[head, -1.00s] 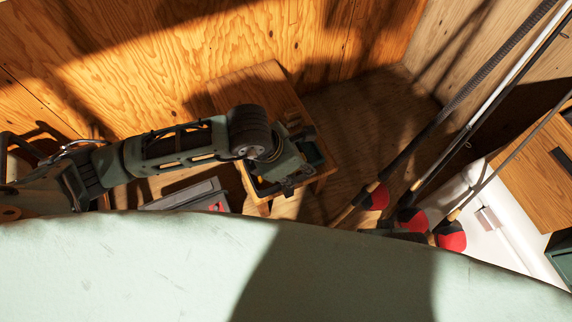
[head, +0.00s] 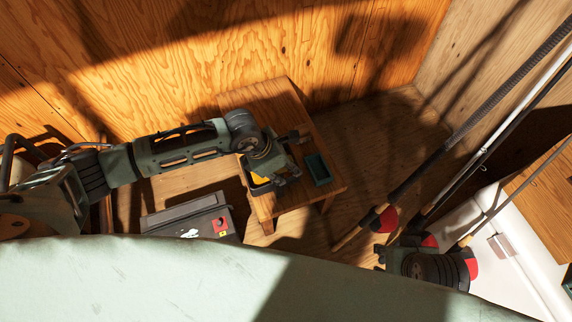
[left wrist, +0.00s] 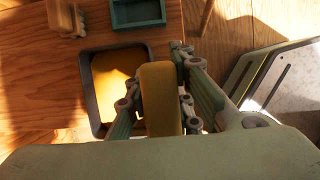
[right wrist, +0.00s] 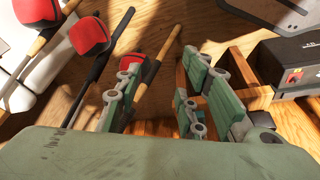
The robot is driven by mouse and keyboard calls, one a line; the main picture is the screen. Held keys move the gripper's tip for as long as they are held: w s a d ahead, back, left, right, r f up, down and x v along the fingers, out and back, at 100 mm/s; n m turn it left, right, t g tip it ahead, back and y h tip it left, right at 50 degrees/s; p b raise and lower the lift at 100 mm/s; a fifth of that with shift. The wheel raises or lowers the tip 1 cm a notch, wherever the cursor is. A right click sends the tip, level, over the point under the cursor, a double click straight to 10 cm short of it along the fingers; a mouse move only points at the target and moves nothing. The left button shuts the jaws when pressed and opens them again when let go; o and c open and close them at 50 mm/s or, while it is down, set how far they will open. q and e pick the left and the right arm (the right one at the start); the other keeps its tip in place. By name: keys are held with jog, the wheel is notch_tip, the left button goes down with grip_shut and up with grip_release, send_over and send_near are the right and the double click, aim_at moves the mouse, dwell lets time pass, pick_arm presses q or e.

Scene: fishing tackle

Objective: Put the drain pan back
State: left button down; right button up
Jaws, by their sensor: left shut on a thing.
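My left gripper (head: 272,178) is over the small wooden table. In the left wrist view its fingers (left wrist: 163,90) are shut on a narrow ochre piece (left wrist: 160,100). Beside and below it is a dark-rimmed shallow tray with an ochre inside (left wrist: 87,95); in the head view the gripper mostly covers it. I cannot tell for sure which of these is the drain pan, or whether the held piece touches the tray. My right gripper (right wrist: 158,95) is open and empty, near the rods; it also shows at the lower right of the head view (head: 383,256).
A small green tray (head: 318,169) and a wooden brush (left wrist: 65,18) are on the wooden table (head: 262,100). A grey box (head: 190,218) stands left of the table. Several rods with red-and-black ends (head: 385,218) lean at the right. A pale green surface (head: 150,280) fills the foreground.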

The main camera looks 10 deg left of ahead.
pick_arm(q)
jog(key=shift+w+d+f, duration=0.1)
jog(key=shift+w+f, duration=0.05)
jog(key=shift+f, duration=0.15)
pick_arm(e)
jog(key=shift+s+r, duration=0.1)
jog(key=shift+r, duration=0.35)
pick_arm(q)
jog(key=shift+f, duration=0.1)
jog(key=c, duration=1.5)
grip_release()
jog(key=shift+c, duration=0.2)
pick_arm(e)
jog(key=shift+r, duration=0.2)
